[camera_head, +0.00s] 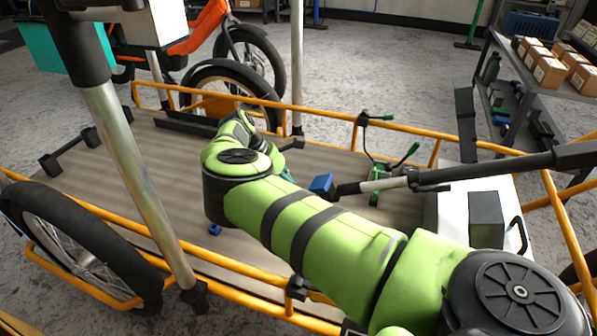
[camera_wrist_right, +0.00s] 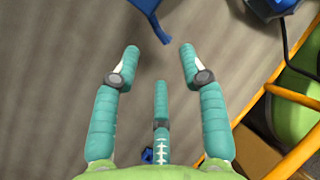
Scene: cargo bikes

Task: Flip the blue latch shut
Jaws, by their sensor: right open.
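A blue block-like part (camera_head: 321,185) sits on the cargo bed right of my right forearm in the head view; I cannot tell if it is the latch. In the wrist view a thin blue piece (camera_wrist_right: 150,16) hangs down at the top, beyond the fingertips, and a larger blue part (camera_wrist_right: 268,8) shows at top right. My right gripper (camera_wrist_right: 160,60) has three teal fingers spread apart with nothing between them. It is close to the blue piece without visible contact. In the head view my arm hides most of it; a teal bit (camera_head: 288,178) shows. My left gripper is not in view.
The orange bike frame rail (camera_head: 420,131) borders the wooden cargo bed (camera_head: 110,180). Green-handled clamps (camera_head: 376,170) and a white box (camera_head: 462,205) stand to the right. A small blue part (camera_head: 214,229) lies near the front rail. A shelf (camera_head: 560,88) holds cardboard boxes.

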